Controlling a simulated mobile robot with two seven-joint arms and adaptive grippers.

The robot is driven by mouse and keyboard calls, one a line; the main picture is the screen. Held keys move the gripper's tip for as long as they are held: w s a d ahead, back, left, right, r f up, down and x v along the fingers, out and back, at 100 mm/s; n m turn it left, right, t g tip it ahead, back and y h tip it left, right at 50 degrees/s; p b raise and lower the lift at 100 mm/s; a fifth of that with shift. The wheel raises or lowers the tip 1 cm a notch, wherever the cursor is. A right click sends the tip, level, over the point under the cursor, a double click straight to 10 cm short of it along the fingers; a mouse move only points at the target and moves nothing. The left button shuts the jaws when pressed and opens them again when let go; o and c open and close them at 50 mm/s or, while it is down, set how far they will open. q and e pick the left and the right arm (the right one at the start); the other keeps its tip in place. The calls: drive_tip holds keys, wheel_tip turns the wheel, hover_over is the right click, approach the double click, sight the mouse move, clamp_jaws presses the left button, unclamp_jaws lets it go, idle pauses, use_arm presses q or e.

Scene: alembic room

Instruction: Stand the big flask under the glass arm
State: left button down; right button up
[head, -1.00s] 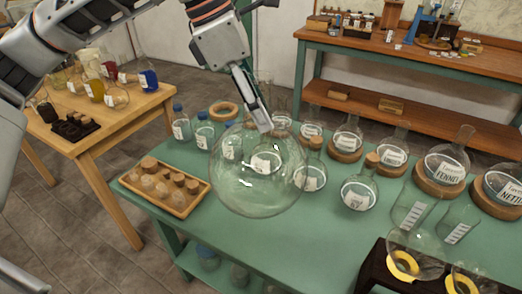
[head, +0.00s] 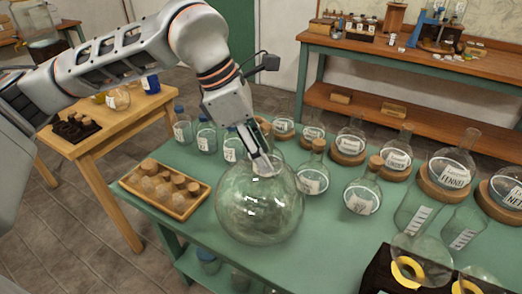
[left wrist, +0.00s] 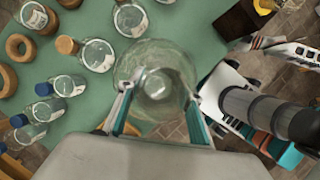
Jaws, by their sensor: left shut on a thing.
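The big flask (head: 258,212) is a large, round, clear glass vessel over the front middle of the green table. My left gripper (head: 264,165) is shut on its neck from above. In the left wrist view my left gripper's fingers (left wrist: 157,105) stand on both sides of the neck, with the big flask's round body (left wrist: 165,60) beyond them. I cannot tell whether its bottom touches the table. A glass vessel (head: 38,22) stands at the far upper left, partly cut off; I cannot make out the glass arm for sure. Parts of my other arm show at the right of the left wrist view.
The green table (head: 190,240) holds a tray (head: 165,210) of corked bottles at left. Labelled flasks (head: 362,195) stand close behind and right of the big flask. A dark rack (head: 380,275) with yellow rings is at front right. A wooden table (head: 90,150) stands left.

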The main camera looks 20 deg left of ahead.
use_arm(q)
drive_tip(key=shift+r, duration=0.1)
drive_tip(key=c, duration=1.8)
unclamp_jaws()
drive_tip(key=shift+f, duration=0.2)
drive_tip(key=o, duration=0.4)
drive_tip(key=shift+r, duration=0.1)
